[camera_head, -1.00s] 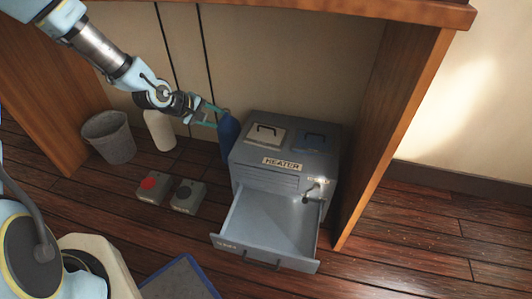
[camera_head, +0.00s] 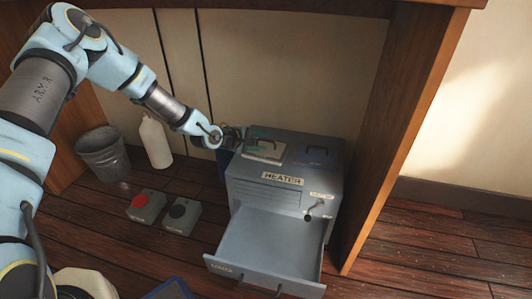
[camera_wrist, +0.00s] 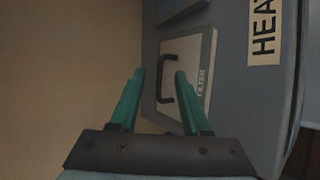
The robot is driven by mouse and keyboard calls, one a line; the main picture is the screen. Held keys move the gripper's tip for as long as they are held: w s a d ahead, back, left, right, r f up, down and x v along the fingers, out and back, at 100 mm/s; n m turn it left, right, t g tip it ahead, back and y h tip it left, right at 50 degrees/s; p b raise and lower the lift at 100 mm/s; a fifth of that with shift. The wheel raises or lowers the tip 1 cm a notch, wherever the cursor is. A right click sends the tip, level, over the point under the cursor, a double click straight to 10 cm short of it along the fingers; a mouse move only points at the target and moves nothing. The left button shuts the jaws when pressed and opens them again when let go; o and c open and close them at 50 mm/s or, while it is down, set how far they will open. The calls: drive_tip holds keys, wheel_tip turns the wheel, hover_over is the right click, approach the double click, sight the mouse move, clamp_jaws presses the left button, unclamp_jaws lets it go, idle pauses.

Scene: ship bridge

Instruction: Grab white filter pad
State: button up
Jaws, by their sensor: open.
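The white filter pad (camera_head: 265,156) lies on the left part of the heater's top and has a dark loop handle. In the wrist view the pad (camera_wrist: 193,55) shows a "FILTER" label, and its handle (camera_wrist: 163,84) appears between my fingers. My gripper (camera_head: 243,143) is open, at the pad's left edge in the head view. Its green fingers (camera_wrist: 159,73) overlap the pad in the wrist view. I cannot tell whether they touch the handle. The grey heater (camera_head: 243,193) stands on the floor with its front drawer pulled out.
The open drawer (camera_head: 268,245) looks empty. Red-button (camera_head: 144,205) and black-button (camera_head: 181,216) boxes, a white bottle (camera_head: 155,140) and a bin (camera_head: 103,153) stand left. A wooden panel (camera_head: 405,130) stands close on the right.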

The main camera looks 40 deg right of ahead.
sight(270, 142)
drive_tip(key=x, duration=0.3)
drive_tip(key=shift+d+f+b, duration=0.1)
drive_tip(key=shift+f+b, duration=0.1)
drive_tip(key=shift+b, duration=0.15)
clamp_jaws()
idle(1.1)
